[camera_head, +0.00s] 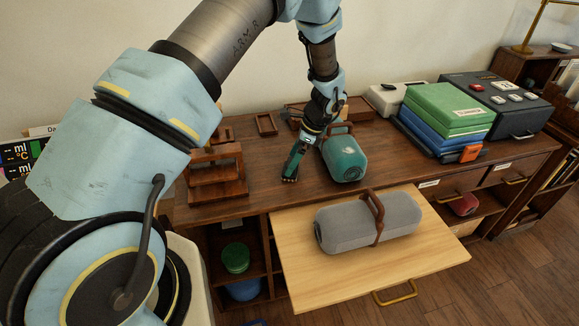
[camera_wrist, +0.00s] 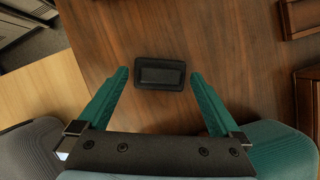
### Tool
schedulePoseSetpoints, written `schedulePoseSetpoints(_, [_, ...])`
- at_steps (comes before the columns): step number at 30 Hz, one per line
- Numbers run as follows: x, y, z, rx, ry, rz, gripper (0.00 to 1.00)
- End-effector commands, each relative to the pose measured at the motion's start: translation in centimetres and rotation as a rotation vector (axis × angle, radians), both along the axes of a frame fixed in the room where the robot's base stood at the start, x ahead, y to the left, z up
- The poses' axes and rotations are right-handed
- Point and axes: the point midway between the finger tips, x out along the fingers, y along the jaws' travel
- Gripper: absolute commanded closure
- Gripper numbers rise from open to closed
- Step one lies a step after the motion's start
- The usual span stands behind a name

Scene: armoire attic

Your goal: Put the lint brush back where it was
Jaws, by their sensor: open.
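A small black rectangular object with a raised rim (camera_wrist: 160,75) lies flat on the dark wood desktop in the wrist view. It may be the lint brush, but I cannot make out bristles or a handle. My gripper (camera_wrist: 158,79) is open, with one teal finger on each side of this object; the view does not settle the height gap. In the head view my gripper (camera_head: 290,177) points down at the desktop, left of a teal rounded case (camera_head: 345,158). The black object is not clear there.
A grey rounded case with a brown strap (camera_head: 368,222) lies on a pulled-out light wood board (camera_head: 300,270) in front. A small wooden stand (camera_head: 215,172) is left of my gripper. Stacked green and blue cases (camera_head: 448,108) are at right. Small wooden trays (camera_head: 266,124) lie behind.

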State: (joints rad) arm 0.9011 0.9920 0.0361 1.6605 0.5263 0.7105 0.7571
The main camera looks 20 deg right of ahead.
Motion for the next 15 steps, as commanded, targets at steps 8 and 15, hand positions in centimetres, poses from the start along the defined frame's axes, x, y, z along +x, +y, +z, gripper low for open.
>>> schedulePoseSetpoints(8, [-1.0, -2.1, 5.3, -0.004, -0.003, -0.001, 0.00])
schedulePoseSetpoints(15, [-1.6, -2.9, 7.8, -0.002, -0.001, 0.001, 0.00])
